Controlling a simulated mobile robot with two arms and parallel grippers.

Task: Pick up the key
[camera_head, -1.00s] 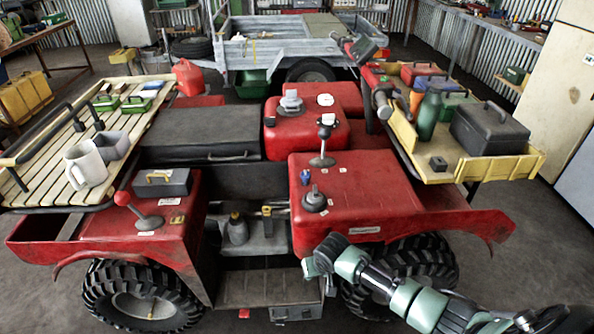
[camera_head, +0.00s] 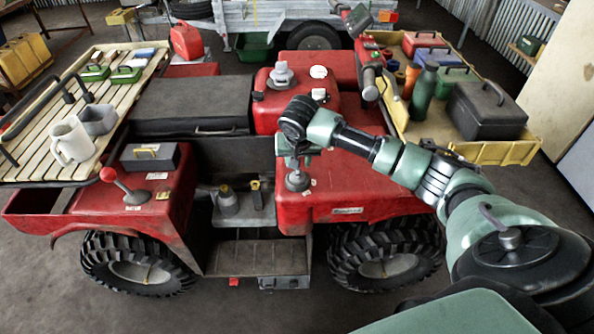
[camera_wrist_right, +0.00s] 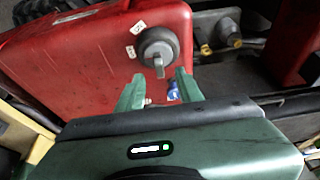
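A small blue item (camera_wrist_right: 173,90), apparently the key, shows in the right wrist view beside the right-hand finger, partly hidden by my gripper's body. In the head view it is hidden behind my right arm. My right gripper (camera_wrist_right: 160,82) is open over the red panel, its two green fingers apart with nothing clearly held between them. In the head view this gripper (camera_head: 291,152) points down over the panel. A round dark switch (camera_wrist_right: 158,46) with a grey tab sits just beyond the fingertips; it also shows in the head view (camera_head: 298,181). My left gripper is not in view.
The red quad body (camera_head: 345,190) lies under my arm. A gear lever stood on the panel near here and is now hidden by the arm. A yellow tray (camera_head: 509,152) with a black toolbox (camera_head: 487,112) and green flask (camera_head: 424,92) stands right; a slatted rack (camera_head: 28,160) left.

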